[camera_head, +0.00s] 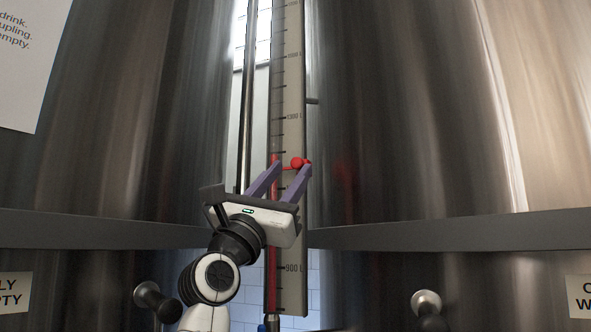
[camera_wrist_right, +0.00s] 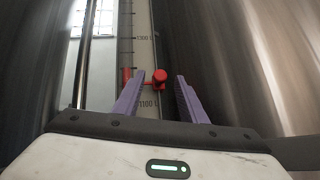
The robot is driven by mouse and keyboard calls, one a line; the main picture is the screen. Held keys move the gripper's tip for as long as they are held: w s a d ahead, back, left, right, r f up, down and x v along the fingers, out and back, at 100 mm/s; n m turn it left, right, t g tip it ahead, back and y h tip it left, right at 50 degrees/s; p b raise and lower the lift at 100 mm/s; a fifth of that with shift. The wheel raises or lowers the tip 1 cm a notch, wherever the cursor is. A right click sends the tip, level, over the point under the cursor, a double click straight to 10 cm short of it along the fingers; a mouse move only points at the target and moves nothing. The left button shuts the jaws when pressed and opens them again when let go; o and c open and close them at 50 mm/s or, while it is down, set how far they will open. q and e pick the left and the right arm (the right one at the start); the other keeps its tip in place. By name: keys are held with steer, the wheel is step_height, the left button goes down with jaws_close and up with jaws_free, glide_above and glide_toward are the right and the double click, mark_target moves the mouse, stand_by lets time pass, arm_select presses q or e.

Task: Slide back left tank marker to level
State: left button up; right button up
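The tall gauge scale (camera_head: 291,85) stands upright between two steel tanks, with printed litre marks. A red column (camera_head: 273,240) shows in the sight tube along its left edge. The red marker (camera_head: 298,162) has a round knob and a thin pointer reaching left; it sits between the 1300 and 900 marks. In the wrist view the marker knob (camera_wrist_right: 160,76) is just above the 1100 mark, and the red column's top (camera_wrist_right: 127,75) looks slightly higher than the pointer. My right gripper (camera_head: 291,169) is open, its purple fingers on either side of the knob; contact is unclear. My left gripper is out of view.
The curved left tank (camera_head: 120,120) and right tank (camera_head: 410,110) flank the gauge closely. A grey horizontal rail (camera_head: 450,232) crosses the tanks below the marker. Dark knobbed handles (camera_head: 427,303) stick out lower down. A thin vertical pipe (camera_head: 247,90) runs left of the scale.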

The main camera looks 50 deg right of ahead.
steer(key=b+v, duration=0.1)
steer(key=v, duration=0.5)
steer(key=shift+s, duration=0.1)
steer(key=shift+d, duration=0.1)
